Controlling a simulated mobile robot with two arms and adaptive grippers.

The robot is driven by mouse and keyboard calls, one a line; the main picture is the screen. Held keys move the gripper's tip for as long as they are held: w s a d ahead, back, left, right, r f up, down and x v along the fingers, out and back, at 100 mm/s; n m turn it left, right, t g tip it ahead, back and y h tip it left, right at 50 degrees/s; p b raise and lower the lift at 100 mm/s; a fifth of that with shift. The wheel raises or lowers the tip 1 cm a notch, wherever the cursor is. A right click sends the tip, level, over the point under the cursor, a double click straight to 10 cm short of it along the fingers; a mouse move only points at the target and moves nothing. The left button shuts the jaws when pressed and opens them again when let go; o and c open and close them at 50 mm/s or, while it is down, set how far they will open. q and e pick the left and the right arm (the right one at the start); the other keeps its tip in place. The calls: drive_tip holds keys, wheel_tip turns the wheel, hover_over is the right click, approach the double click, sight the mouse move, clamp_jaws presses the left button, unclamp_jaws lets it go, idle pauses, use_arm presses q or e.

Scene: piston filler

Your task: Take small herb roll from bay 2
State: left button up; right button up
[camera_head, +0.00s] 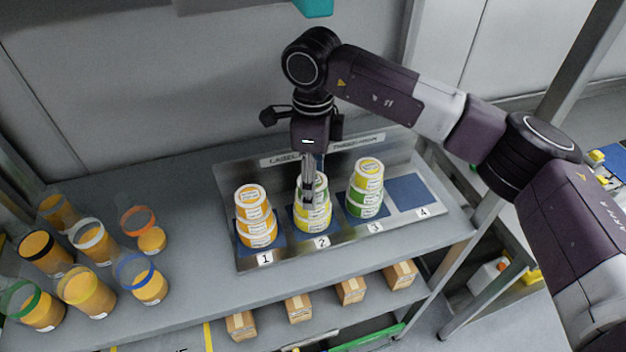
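The label tray (350,240) has numbered bays. In bay 2, a roll with a green band (321,185) sits on top of yellow-banded rolls (313,217). I take the green-banded roll to be the small herb roll. My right gripper (308,200) points down at this stack, with a finger in front of the green roll that hides part of it. I cannot tell whether the fingers are closed on it. My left gripper is out of view.
Bay 1 holds a stack of orange-banded rolls (256,215). Bay 3 has yellow over green-banded rolls (363,203). Bay 4 (408,190) is empty. Several filled cups with coloured rims (92,238) stand at the left. Small boxes (299,308) lie on the lower shelf.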

drive_tip(key=shift+a+f, duration=0.1)
drive_tip(key=c, duration=1.3)
